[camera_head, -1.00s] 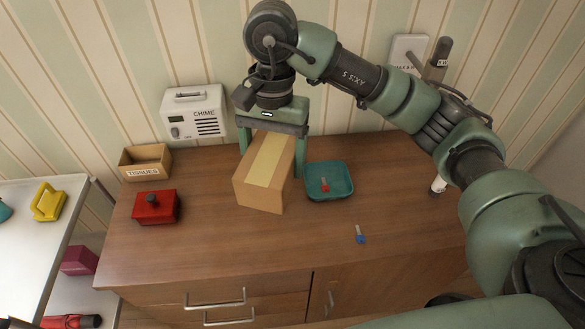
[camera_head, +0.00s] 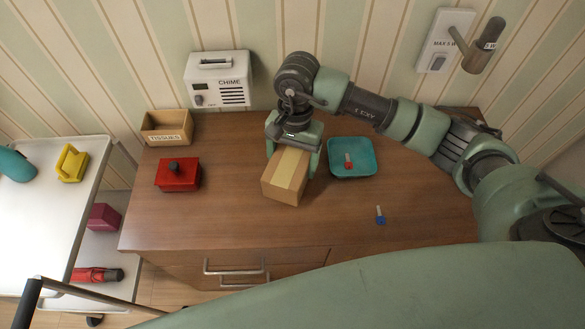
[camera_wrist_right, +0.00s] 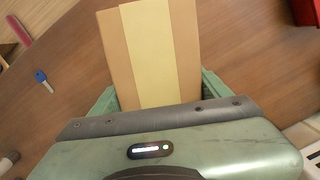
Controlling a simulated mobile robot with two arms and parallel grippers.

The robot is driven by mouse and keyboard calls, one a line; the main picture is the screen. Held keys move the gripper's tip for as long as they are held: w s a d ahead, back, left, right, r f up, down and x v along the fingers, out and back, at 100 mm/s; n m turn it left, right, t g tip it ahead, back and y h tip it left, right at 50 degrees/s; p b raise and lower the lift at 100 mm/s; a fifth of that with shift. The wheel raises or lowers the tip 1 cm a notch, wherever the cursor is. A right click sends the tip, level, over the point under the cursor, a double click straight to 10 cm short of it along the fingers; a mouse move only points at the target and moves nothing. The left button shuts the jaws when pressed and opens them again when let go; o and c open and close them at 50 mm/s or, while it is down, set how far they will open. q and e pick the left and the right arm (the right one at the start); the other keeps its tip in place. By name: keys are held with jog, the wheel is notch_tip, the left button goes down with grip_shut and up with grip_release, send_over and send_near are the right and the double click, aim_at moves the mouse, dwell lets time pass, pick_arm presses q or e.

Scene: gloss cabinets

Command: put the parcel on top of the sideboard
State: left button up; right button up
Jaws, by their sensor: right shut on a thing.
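The parcel (camera_head: 286,177) is a brown cardboard box with a pale tape strip along its top. It is at the sideboard's top, near the middle; I cannot tell if it touches the wood. My right gripper (camera_head: 293,157) is shut on the parcel, one finger on each side. The parcel also fills the upper middle of the right wrist view (camera_wrist_right: 150,50), between the green fingers (camera_wrist_right: 155,95). The sideboard (camera_head: 225,215) has a brown wooden top, with drawers in front. My left gripper is not in view.
A teal tray (camera_head: 366,170) holding a red-headed key is close right of the parcel. A blue-headed key (camera_head: 380,215) lies in front of it. A white trolley (camera_head: 50,215) stands further left.

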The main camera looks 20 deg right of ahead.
aim_at(294, 152)
jog(key=shift+f, duration=0.25)
notch_tip(294, 152, down, 4)
jog(key=shift+p, duration=0.45)
jog(key=shift+f, duration=0.25)
jog(key=o, duration=1.8)
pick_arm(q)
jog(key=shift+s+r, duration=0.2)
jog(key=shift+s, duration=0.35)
pick_arm(e)
jog(key=shift+w+r, duration=0.1)
jog(key=shift+r, duration=0.2)
jog(key=r+b, duration=0.1)
jog(key=r, duration=0.2)
jog(key=r+b, duration=0.1)
jog(key=r, duration=0.3)
jog(key=w+r+b, duration=0.1)
jog(key=r, duration=0.2)
jog(key=shift+d+r, duration=0.25)
jog(key=shift+d, duration=0.15)
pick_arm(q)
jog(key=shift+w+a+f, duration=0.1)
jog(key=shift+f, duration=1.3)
pick_arm(e)
jog(key=shift+r, duration=0.55)
